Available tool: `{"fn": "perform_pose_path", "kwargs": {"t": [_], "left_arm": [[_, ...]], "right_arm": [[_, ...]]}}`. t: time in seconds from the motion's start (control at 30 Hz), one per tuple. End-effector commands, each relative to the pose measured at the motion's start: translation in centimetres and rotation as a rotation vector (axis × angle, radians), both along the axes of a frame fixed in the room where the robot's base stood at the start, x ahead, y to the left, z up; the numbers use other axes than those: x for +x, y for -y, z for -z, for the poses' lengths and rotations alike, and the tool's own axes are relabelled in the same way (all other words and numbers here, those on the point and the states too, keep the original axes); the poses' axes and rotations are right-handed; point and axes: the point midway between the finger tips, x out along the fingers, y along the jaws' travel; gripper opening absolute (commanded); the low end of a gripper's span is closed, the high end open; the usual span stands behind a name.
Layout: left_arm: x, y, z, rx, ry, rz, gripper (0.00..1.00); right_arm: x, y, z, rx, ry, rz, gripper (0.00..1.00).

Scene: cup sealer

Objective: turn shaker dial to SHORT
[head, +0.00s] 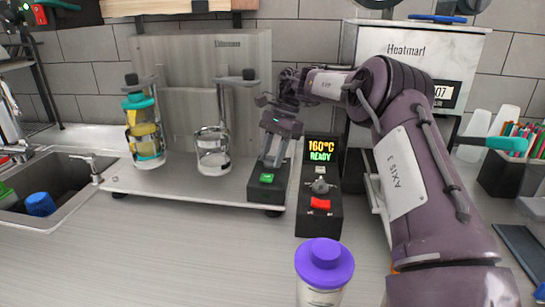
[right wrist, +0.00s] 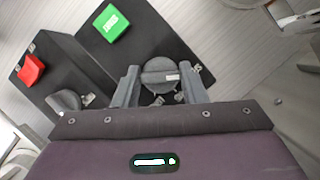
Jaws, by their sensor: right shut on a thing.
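The shaker (head: 202,85) stands on a pale base. A clear cup with a teal lid (head: 145,130) is in its left holder; its right holder (head: 213,150) looks empty. A black control box (head: 263,190) with a green button (head: 267,177) stands at the base's right end. My right gripper (head: 275,162) reaches down behind that button. In the right wrist view, the round grey dial (right wrist: 160,68) sits between the fingers of my right gripper (right wrist: 160,88), which is shut on it. The dial's pale label is too small to read. My left gripper is out of view.
Beside it stands another black box (head: 319,222) with a red button (head: 320,203), a grey knob and a display reading 160°C READY. A purple-lidded cup (head: 324,265) stands in front. A sink (head: 45,195) lies left. The front left counter is clear.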

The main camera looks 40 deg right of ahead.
Motion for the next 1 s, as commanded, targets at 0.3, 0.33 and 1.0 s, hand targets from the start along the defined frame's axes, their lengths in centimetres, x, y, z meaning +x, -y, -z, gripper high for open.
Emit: {"fn": "perform_pose_path", "kwargs": {"t": [0.3,0.33,1.0], "left_arm": [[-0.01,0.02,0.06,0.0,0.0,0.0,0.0],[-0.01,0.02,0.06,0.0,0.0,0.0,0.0],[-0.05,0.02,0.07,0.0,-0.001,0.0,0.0]], "right_arm": [[0.12,0.03,-0.1,0.0,0.003,-0.132,0.15],[0.12,0.03,-0.1,0.0,0.003,-0.138,0.15],[0.12,0.01,-0.13,0.001,0.004,-0.164,0.53]]}}
